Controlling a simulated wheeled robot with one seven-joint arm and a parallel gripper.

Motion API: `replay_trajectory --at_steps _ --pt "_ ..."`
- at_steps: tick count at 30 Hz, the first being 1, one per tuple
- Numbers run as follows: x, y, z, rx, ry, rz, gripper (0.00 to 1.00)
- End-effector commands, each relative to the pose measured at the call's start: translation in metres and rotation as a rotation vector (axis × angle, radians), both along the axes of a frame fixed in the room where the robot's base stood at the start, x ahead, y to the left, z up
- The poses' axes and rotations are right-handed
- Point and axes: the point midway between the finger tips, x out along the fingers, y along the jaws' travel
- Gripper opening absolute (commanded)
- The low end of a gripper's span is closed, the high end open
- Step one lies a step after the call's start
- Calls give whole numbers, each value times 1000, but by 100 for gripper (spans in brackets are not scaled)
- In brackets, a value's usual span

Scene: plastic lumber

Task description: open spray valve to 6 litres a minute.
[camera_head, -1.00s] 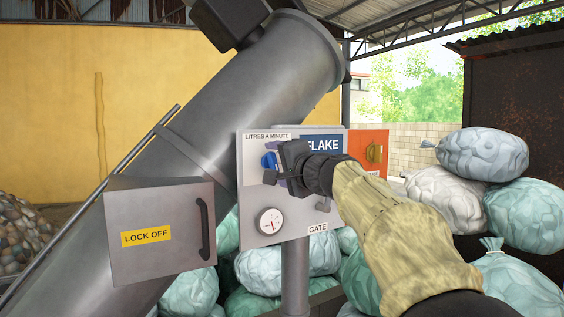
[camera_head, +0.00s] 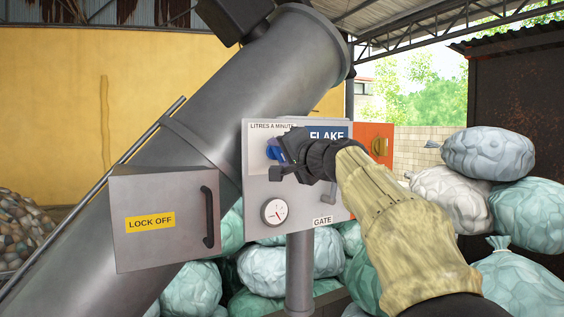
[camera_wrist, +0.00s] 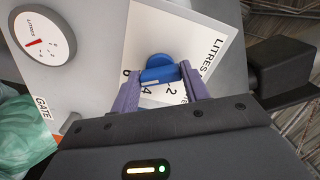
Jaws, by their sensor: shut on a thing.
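The blue valve knob (camera_head: 272,153) is on the grey panel (camera_head: 258,185), under a label reading LITRES A MINUTE. My gripper (camera_head: 277,158) reaches it from the right and hides part of it. In the wrist view the purple fingers of my gripper (camera_wrist: 160,78) are shut on the blue knob (camera_wrist: 158,66), one on each side. The white dial plate (camera_wrist: 193,42) behind it shows a 2 and a 4, with another figure partly hidden by a finger. A round gauge (camera_head: 274,212) with a red needle sits below the knob; its exact reading is too small to tell.
A grey lever (camera_head: 328,193) marked GATE is right of the gauge. A grey LOCK OFF box (camera_head: 165,245) stands left. Several filled bags (camera_head: 480,160) are piled right and behind.

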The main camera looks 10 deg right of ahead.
Motion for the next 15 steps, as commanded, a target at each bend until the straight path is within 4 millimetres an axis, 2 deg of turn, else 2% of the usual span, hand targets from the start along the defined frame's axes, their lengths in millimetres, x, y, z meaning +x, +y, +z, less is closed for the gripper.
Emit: replay_trajectory --at_steps 7,8,10,11,15 --pt "0 -1 4 0 -7 -7 23" --pt "0 0 4 0 -6 -6 49" --pt "0 2 3 0 -5 -1 63" --pt "0 3 3 0 -6 1 67" --pt "0 6 3 0 -3 6 67"
